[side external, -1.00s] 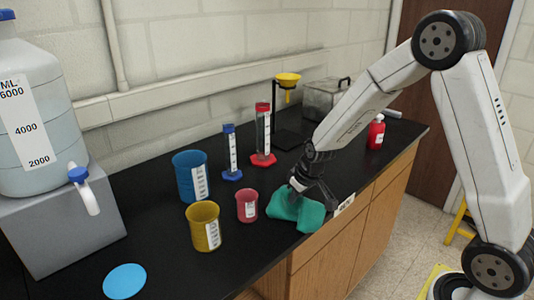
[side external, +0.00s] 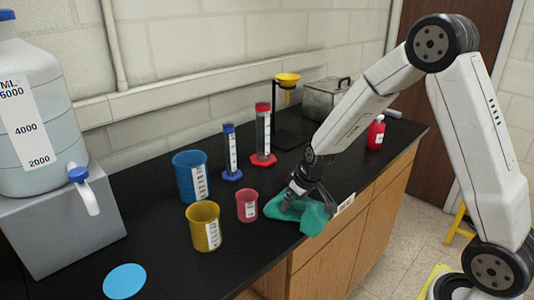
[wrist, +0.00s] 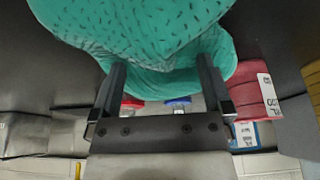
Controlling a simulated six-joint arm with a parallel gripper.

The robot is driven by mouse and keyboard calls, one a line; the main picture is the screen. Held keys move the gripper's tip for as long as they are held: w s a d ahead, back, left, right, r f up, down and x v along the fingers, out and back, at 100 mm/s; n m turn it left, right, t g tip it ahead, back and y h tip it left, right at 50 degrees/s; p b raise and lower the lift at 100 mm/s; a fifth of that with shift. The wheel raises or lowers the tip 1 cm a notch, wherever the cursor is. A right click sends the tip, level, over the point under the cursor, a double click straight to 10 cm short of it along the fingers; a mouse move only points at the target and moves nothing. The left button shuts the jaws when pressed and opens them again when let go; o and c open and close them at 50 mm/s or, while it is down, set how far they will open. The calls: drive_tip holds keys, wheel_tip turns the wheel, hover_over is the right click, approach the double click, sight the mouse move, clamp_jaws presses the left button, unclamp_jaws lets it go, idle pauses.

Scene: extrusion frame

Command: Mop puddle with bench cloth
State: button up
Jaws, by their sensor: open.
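The teal bench cloth (side external: 309,217) lies crumpled at the front edge of the black bench, with part hanging over the edge. My gripper (side external: 297,200) is down at the cloth, its fingers pressed among the folds. In the wrist view the cloth (wrist: 150,35) fills the top, and my gripper (wrist: 164,80) has its two fingers wide apart, with cloth between and beyond their tips. The puddle (side external: 124,281) is a flat light-blue round patch on the bench at the front left, well away from the cloth.
A red beaker (side external: 247,205) stands just left of the cloth, then a yellow beaker (side external: 203,227) and a blue beaker (side external: 190,176). Blue (side external: 232,155) and red (side external: 263,137) cylinders stand behind. A large jug (side external: 35,110) on a grey box is at left. Bench around the puddle is clear.

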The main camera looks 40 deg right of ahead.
drive_tip(key=shift+f, duration=0.25)
drive_tip(key=shift+c, duration=0.5)
clamp_jaws()
